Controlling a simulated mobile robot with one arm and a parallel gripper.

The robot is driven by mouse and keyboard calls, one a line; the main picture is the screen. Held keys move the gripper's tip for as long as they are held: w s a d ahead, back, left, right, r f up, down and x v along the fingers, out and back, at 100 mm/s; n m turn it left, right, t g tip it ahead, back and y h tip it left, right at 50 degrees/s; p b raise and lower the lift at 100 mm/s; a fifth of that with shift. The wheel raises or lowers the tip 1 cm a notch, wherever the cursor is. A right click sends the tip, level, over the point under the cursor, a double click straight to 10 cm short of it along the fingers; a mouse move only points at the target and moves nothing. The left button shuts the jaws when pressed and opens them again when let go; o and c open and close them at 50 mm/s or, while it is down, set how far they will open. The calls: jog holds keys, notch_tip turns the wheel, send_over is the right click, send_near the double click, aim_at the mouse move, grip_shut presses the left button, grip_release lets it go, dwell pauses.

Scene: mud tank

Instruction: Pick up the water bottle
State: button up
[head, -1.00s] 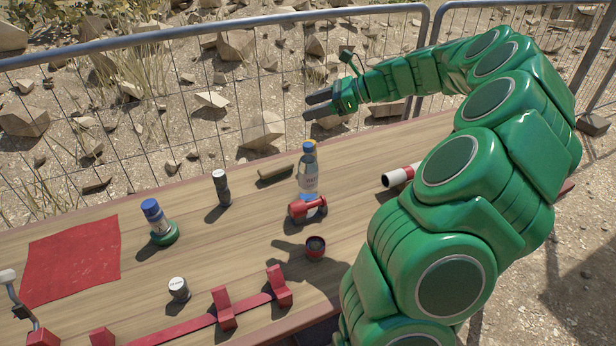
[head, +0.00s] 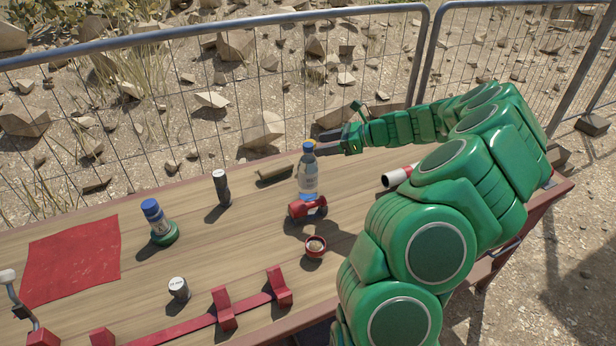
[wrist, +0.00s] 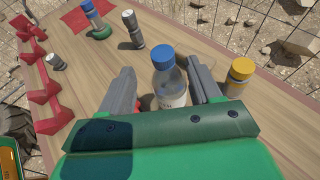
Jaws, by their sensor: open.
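The water bottle (head: 307,178) is clear with a blue cap and a pale label. It stands upright on the wooden table, its foot partly hidden by a red object (head: 308,208). My gripper (head: 323,142) is open at the bottle's upper right in the head view. In the wrist view the bottle (wrist: 166,84) shows between the two fingers of my gripper (wrist: 160,68), with its lower part hidden by the gripper body. Whether the fingers touch it I cannot tell.
A yellow-capped container (wrist: 239,76) stands right of the right finger in the wrist view. A small red cup (head: 315,247), a dark cylinder (head: 221,188), a blue-capped bottle on a green base (head: 157,222) and a red-and-white cylinder (head: 398,176) are nearby. A mesh fence runs behind the table.

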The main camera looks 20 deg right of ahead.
aim_at(308, 172)
jog(key=shift+f+x, duration=0.2)
jog(key=shift+x, duration=3.7)
jog(key=shift+w+d, duration=0.1)
jog(key=shift+d, duration=0.15)
grip_shut()
